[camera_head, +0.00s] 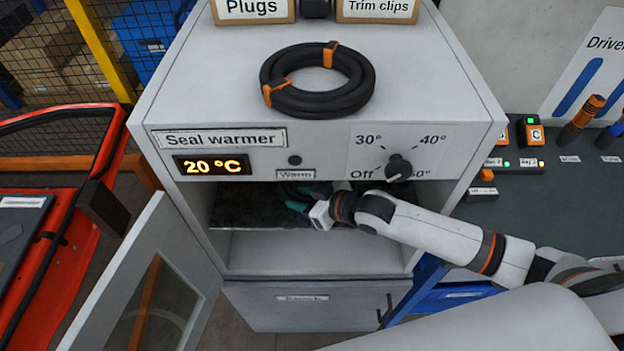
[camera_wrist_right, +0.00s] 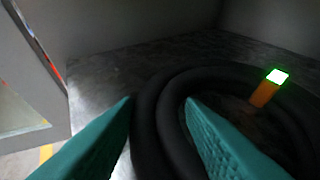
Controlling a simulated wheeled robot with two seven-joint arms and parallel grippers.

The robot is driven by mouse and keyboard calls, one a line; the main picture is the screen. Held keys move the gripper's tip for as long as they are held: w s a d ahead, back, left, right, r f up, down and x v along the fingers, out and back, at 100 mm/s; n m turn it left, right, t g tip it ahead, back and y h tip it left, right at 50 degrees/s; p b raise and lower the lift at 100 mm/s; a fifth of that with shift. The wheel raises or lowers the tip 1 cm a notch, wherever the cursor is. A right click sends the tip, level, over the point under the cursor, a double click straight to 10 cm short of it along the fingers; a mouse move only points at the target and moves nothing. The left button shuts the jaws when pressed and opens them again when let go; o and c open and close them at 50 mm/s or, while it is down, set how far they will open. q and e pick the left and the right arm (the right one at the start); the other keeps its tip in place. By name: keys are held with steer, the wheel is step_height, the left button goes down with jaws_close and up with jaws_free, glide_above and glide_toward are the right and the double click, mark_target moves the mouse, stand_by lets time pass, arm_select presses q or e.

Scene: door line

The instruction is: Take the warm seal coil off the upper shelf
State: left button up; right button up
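The seal warmer (camera_head: 320,137) has its door (camera_head: 150,285) swung open to the left, and its display reads 20 °C. My right gripper (camera_head: 297,205) reaches into the upper compartment, over the dark upper shelf (camera_head: 245,212). In the right wrist view a black coil (camera_wrist_right: 165,125) with an orange band and a green-lit tag (camera_wrist_right: 277,76) lies on this shelf. My right gripper's teal fingers (camera_wrist_right: 160,100) stand apart on either side of the coil's near strands; firm contact is not clear. In the head view the coil is mostly hidden. My left gripper is not in view.
Another black coil (camera_head: 318,80) with orange bands lies on top of the warmer, before the Plugs and Trim clips boxes. A control knob (camera_head: 398,168) sits above my right arm. The lower compartment (camera_head: 310,250) looks empty. A green worktop (camera_head: 560,200) with tools stands right.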

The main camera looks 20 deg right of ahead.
steer(key=shift+w+a+f, duration=0.1)
steer(key=shift+a+f, duration=0.05)
steer(key=shift+a, duration=0.1)
jaws_close()
